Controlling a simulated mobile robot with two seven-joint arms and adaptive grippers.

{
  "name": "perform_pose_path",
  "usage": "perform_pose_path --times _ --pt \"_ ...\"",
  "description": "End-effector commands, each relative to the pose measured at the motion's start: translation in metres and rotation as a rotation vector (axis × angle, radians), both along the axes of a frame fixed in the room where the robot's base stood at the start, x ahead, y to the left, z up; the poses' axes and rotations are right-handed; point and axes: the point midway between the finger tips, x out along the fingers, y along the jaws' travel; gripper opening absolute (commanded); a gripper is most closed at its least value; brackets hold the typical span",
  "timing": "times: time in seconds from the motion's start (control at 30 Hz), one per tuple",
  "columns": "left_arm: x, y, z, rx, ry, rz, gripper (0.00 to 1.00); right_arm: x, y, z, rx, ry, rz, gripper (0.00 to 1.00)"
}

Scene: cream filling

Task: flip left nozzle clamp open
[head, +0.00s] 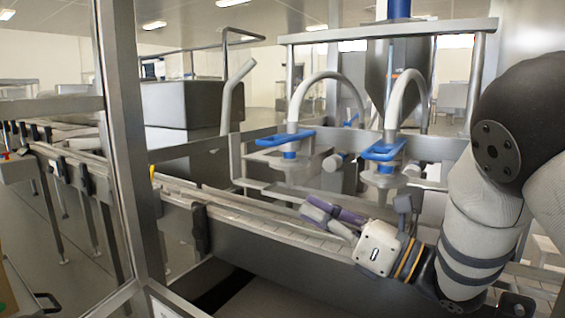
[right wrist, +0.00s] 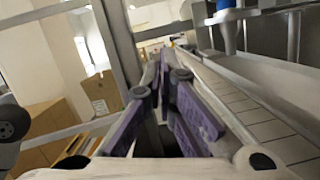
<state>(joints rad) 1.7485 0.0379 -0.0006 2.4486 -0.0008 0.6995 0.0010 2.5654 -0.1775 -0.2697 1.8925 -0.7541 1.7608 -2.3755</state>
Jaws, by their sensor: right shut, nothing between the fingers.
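The left nozzle clamp (head: 286,138) is a flat blue handle around the left nozzle, under a curved pale hose. A similar blue right nozzle clamp (head: 383,150) sits on the right nozzle. My right gripper (head: 314,210) has purple fingers and comes in from the right. It is shut and empty, below the left clamp and apart from it, over the conveyor. The purple fingers also fill the middle of the right wrist view (right wrist: 165,85). A nozzle with a blue part (right wrist: 228,6) shows at its top right. My left gripper is not in view.
The conveyor (head: 262,218) runs below the nozzles, with a metal side rail. A steel frame post (head: 128,150) stands at left. A metal hopper (head: 399,75) stands behind the hoses. Cardboard boxes (right wrist: 50,125) show at left in the right wrist view.

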Motion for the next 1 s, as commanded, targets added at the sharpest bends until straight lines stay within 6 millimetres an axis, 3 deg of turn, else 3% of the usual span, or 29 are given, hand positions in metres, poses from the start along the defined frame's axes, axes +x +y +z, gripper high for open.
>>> perform_pose_path --times 0.37,0.83,0.9,1.0 --pt "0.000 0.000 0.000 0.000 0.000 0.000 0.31 0.004 0.005 0.002 0.001 -0.001 0.001 0.00" --pt "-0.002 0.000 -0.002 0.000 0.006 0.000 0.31 0.064 0.078 0.023 0.003 0.001 0.000 0.00" --pt "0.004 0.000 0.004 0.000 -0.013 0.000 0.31 0.064 0.073 0.043 0.002 -0.006 -0.003 0.00" --pt "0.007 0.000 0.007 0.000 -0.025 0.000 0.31 0.067 0.071 0.056 0.003 -0.005 -0.003 0.00"
